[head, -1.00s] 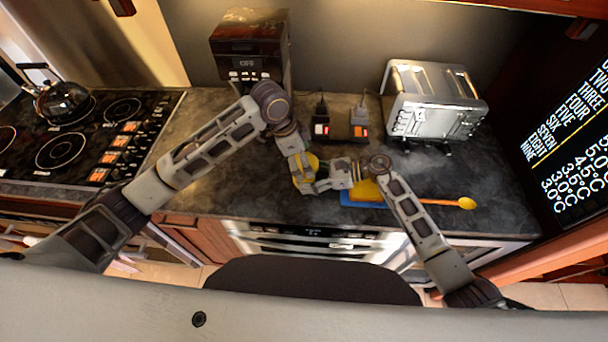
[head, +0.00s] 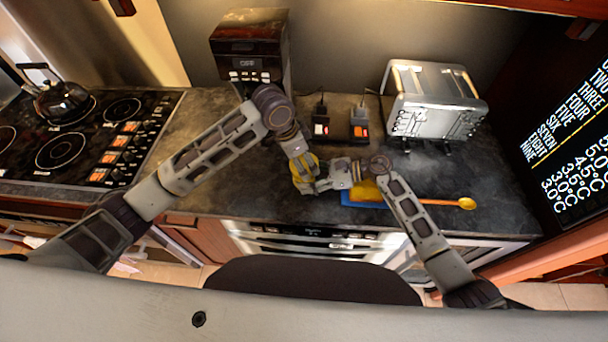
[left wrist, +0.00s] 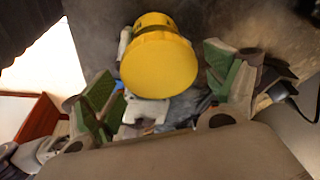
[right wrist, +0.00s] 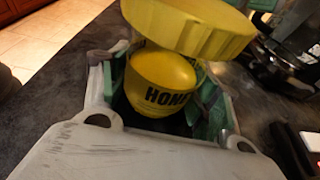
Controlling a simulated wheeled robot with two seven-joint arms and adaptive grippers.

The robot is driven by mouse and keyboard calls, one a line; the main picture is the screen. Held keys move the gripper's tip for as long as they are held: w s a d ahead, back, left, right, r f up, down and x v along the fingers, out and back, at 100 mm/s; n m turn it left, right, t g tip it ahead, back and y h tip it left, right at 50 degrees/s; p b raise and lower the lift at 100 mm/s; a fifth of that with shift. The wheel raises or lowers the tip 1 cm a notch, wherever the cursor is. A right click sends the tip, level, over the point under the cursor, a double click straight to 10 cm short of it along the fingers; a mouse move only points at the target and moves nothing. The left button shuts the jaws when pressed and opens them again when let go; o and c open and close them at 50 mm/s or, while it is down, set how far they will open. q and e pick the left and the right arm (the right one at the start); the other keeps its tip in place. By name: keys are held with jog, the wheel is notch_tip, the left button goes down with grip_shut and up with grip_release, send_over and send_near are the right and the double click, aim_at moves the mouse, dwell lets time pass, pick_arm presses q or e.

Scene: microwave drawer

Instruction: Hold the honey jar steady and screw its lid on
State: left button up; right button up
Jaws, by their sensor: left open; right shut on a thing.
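The yellow honey jar (right wrist: 160,88) with black "HONEY" lettering sits between the pads of my right gripper (head: 322,186), which is shut on it. The ribbed yellow lid (right wrist: 190,28) is over the jar's top and looks tilted in the right wrist view. I cannot tell whether its thread is engaged. In the left wrist view the lid (left wrist: 160,65) faces the camera, between the spread green-padded fingers of my left gripper (head: 302,172). That gripper is open, with gaps beside the lid. In the head view the grippers mostly hide jar and lid.
A blue board (head: 352,202) with a yellow item lies right of the grippers, with an orange-handled spoon (head: 466,203) beyond. A toaster (head: 437,100), a coffee machine (head: 250,47) and two plugged devices stand behind. The stove (head: 75,140) is at left. The counter's front edge is close.

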pick_arm(q)
jog(key=shift+n+t+y, duration=0.4)
jog(key=shift+n+t, duration=0.1)
jog(key=shift+n, duration=1.4)
jog(key=shift+c, duration=0.3)
jog(key=c, duration=1)
jog(key=shift+a, duration=0.1)
jog(key=shift+w, duration=0.1)
jog(key=shift+m+g+h, duration=0.3)
jog(key=shift+m, duration=0.9)
jog(key=shift+f+m+g, duration=0.1)
jog(key=shift+m+g, duration=0.2)
jog(key=shift+m, duration=0.8)
jog(key=shift+m, duration=0.3)
